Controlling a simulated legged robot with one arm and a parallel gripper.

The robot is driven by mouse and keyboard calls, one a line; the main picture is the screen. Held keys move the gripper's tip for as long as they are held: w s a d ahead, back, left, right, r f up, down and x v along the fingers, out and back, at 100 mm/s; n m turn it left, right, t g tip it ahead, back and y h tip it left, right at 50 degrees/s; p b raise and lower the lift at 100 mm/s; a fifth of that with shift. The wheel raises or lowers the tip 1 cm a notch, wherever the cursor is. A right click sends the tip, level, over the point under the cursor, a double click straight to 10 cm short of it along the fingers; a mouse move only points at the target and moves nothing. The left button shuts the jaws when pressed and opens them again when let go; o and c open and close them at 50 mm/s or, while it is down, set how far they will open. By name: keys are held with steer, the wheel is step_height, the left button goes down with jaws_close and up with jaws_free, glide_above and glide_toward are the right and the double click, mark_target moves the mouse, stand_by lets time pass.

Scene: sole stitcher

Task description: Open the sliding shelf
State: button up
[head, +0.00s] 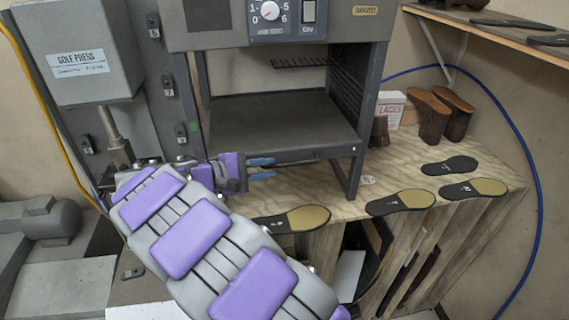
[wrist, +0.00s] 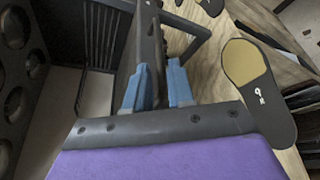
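The sliding shelf (head: 278,122) is a flat dark tray in the lower opening of the grey machine. A thin dark handle bar (head: 300,161) runs along below its front edge. My gripper (head: 263,168) is at the left part of this bar, with its blue fingers pointing right. In the wrist view, the blue fingers of my gripper (wrist: 159,88) stand apart, and a dark bar (wrist: 150,35) reaches down between them. I cannot tell whether either finger touches the bar. My forearm hides the machine's lower left side.
Shoe soles (head: 402,201) lie on the wooden bench (head: 360,181) to the right. The machine's front leg (head: 355,176) is right of the handle. A grey sole press (head: 85,50) stands at left.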

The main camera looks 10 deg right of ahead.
mark_target(277, 166)
steer(key=x, duration=0.3)
steer(key=shift+w, duration=0.15)
steer(key=shift+w+d+f, duration=0.15)
steer(key=shift+w+f, duration=0.05)
steer(key=shift+w+f+p, duration=0.25)
steer(key=shift+w+p, duration=0.05)
steer(key=shift+w+d, duration=0.1)
steer(key=shift+d, duration=1.1)
steer(key=shift+c, duration=0.2)
steer(key=shift+a, duration=0.2)
jaws_close()
